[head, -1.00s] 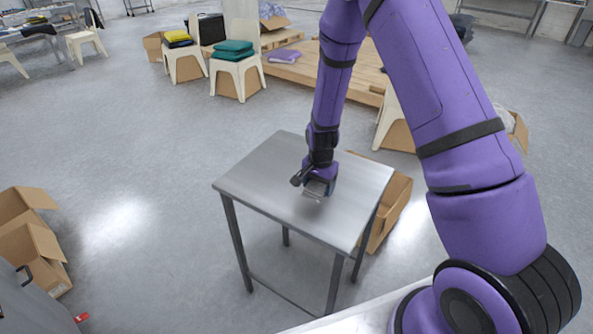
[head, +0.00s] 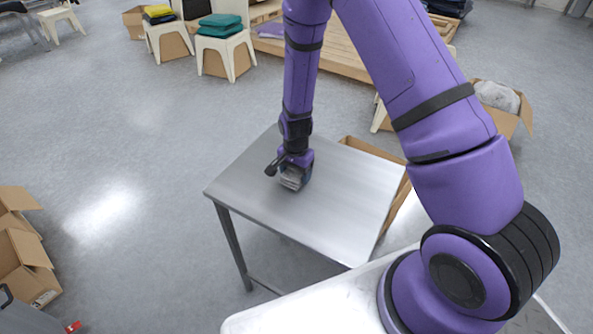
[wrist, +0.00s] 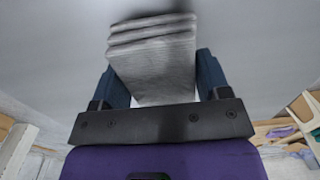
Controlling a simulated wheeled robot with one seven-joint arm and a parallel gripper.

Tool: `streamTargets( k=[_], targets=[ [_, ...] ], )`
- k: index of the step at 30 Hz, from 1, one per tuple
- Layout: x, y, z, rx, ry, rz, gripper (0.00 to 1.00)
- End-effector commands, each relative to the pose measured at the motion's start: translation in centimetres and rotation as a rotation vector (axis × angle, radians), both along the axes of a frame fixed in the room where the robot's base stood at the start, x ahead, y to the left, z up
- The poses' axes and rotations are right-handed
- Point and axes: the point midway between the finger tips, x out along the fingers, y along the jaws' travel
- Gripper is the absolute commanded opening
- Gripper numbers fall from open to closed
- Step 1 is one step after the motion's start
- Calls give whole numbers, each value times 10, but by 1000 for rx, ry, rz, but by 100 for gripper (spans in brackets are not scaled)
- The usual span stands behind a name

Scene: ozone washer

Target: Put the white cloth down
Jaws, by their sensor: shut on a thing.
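The folded white cloth (wrist: 155,65) looks light grey and layered in the wrist view, between the two blue fingers of my gripper (wrist: 160,80). In the head view my gripper (head: 292,180) points down over the metal table (head: 345,195). A small grey part of the cloth (head: 293,178) shows at its tip; the rest is hidden by the gripper. The gripper is shut on the cloth. The cloth is at or just above the tabletop; I cannot tell whether it touches.
The tabletop around the gripper is bare. Open cardboard boxes stand at the left (head: 25,265) and behind the table's right side (head: 375,150). White stools with folded teal cloths (head: 220,27) and a wooden platform (head: 345,55) stand farther back.

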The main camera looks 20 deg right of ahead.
Motion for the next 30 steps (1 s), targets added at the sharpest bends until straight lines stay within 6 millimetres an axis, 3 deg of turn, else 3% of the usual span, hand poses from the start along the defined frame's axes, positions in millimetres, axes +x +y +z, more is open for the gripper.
streamTargets(
  k=[3,14,15,18,30],
  targets=[
    [-6,6,-13,0,2,1,44],
    [-6,6,-16,-1,1,0,44],
    [-6,6,-16,0,0,0,76],
    [-5,6,-16,0,0,0,95],
    [-5,7,-7,0,-2,1,95]
  ],
)
